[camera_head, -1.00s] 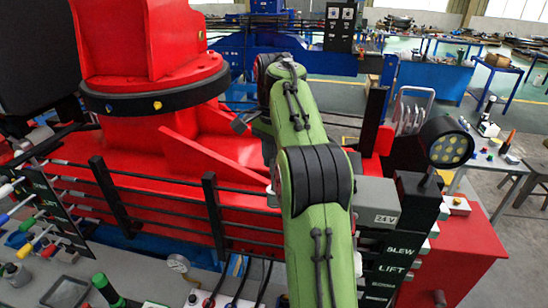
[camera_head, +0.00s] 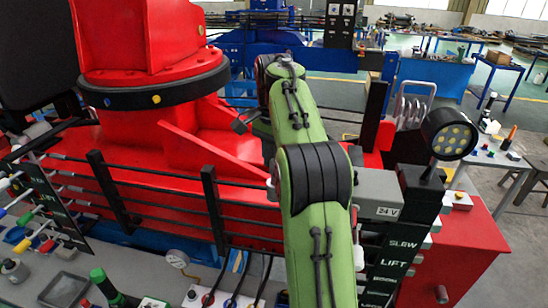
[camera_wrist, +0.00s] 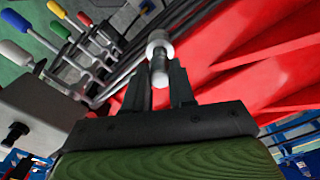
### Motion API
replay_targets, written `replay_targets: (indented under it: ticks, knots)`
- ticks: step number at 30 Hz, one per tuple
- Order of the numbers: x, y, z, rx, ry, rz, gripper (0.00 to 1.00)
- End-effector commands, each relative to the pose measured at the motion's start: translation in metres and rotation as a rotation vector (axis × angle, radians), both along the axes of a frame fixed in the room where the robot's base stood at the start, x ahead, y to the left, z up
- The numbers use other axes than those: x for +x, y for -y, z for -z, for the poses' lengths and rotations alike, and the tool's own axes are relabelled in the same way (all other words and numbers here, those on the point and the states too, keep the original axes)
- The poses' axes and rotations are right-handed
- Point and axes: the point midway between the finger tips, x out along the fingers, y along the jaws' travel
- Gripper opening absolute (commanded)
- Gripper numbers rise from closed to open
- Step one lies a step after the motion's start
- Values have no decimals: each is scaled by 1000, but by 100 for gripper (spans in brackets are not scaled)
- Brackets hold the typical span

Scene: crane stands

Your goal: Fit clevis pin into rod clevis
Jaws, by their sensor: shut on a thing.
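My gripper (camera_wrist: 160,82) shows in the wrist view with its two dark fingers shut on the clevis pin (camera_wrist: 159,45). The pin is a pale cylinder with a wide whitish head and a greyer shank between the fingers. Its head points away from my palm. In the head view my green arm hides the gripper and pin. I cannot make out the rod clevis in either view.
The red crane stand (camera_head: 150,115) fills the middle, with black rails (camera_head: 160,190) in front. Coloured levers (camera_head: 40,240) stand at the left. A grey 24 V box (camera_head: 378,190) and a lamp (camera_head: 450,135) stand right. A gauge (camera_head: 177,258) is at the bottom.

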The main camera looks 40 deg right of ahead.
Motion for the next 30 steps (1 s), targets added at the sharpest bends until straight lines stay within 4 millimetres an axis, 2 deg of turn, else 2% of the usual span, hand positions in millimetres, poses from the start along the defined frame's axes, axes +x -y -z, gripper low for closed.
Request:
replay_targets:
  ticks: [30]
  knots:
    - [0,0,23,-1,1,1,0]
